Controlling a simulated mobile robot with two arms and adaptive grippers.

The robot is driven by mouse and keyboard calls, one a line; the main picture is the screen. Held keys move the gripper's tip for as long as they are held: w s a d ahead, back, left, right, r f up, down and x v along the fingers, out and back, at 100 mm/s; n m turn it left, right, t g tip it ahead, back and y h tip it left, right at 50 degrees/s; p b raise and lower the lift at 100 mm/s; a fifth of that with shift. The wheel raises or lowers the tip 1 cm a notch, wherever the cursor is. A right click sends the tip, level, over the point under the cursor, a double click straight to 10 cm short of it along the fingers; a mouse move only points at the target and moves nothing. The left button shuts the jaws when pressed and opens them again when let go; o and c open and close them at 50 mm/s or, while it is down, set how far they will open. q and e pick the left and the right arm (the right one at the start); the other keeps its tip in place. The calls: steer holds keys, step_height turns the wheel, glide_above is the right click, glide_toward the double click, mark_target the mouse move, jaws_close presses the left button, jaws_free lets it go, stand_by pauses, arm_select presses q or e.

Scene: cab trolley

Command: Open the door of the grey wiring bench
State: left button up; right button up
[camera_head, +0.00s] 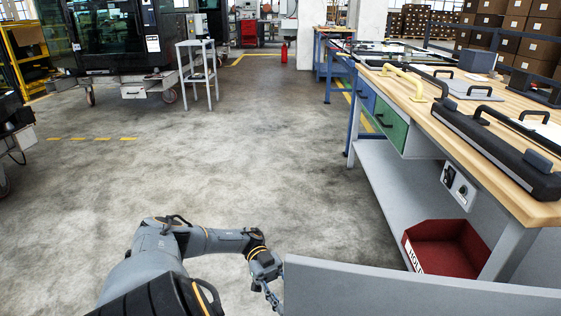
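The grey wiring bench (378,178) stands along the right side, with a light wooden top. A flat grey panel (420,291), which looks like its door, sticks out into the aisle at the bottom right. Its lower part is cut off by the frame, and no hinge or handle shows clearly. My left gripper (271,294) is at the free left edge of this panel, pointing down. Its fingers are small and dark, and I cannot tell whether they touch or grip the panel. My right gripper is not in view.
A red bin (447,249) sits on the bench's lower shelf. Green (391,124) and blue (365,94) drawers are under the top. Tools and black-handled parts lie on top.

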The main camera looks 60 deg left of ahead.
arm_select(q)
steer(key=shift+a, duration=2)
